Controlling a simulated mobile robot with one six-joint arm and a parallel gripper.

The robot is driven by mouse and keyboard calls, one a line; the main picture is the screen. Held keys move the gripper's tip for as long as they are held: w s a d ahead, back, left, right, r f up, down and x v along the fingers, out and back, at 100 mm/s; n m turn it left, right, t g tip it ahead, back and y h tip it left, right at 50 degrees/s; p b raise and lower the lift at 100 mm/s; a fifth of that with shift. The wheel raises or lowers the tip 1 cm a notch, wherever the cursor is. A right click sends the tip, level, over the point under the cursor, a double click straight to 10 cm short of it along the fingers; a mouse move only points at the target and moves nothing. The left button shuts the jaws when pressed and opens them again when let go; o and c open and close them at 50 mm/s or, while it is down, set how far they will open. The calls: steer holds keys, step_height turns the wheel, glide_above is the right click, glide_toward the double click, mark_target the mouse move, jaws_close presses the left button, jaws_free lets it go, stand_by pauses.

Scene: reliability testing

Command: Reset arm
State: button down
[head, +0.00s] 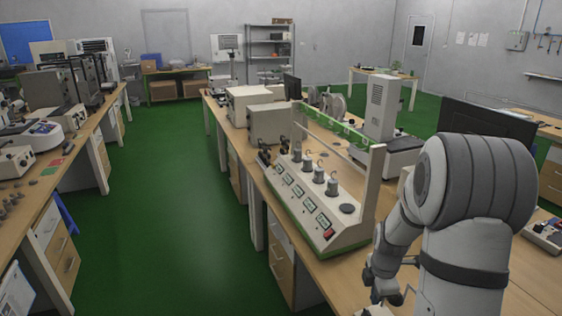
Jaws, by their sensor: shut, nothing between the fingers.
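My arm rises at the right of the head view, with a large grey and white joint in front. It is folded, and its thinner links run down behind the near link. My gripper (384,291) is low beside the arm, small and partly hidden. It is shut with nothing held. It is over or beside the near part of the middle bench (345,268); its exact height above the top cannot be told.
A test instrument (313,208) with several weights and displays stands on the bench left of my arm. Behind it are beige boxes (275,124), a tall grey device (383,105) and a dark monitor (488,122). A left bench (88,137) carries equipment. The green aisle (178,210) between is clear.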

steer(key=s+a+r+m+t, duration=0.1)
steer(key=s+a+r+m, duration=0.4)
steer(key=s+r+m, duration=0.4)
steer(key=s+a+r+m+t, duration=0.1)
steer(key=s+a+r+m, duration=0.5)
steer(key=s+r+m, duration=0.3)
steer(key=shift+s+a+r+t, duration=0.25)
steer(key=shift+s+r+t, duration=0.15)
steer(key=shift+r, duration=0.2)
steer(key=w+d+f+g+y+b, duration=0.1)
steer(key=w+d+f+y+b, duration=0.2)
steer(key=w+d+f+b, duration=0.3)
steer(key=w+d+f+y+b, duration=0.2)
steer(key=w+d+f+b, duration=0.1)
steer(key=f+b, duration=0.55)
steer(key=w+d+f+t+y+b, duration=0.1)
steer(key=w+d+f+t+b, duration=0.1)
steer(key=d+f, duration=0.3)
steer(key=w+d+f+t+y+b, duration=0.2)
steer(key=d+f+b, duration=0.3)
steer(key=d, duration=0.6)
steer(key=shift+w+n+t+y, duration=0.2)
steer(key=shift+n+t+y, duration=0.1)
steer(key=shift+n, duration=0.1)
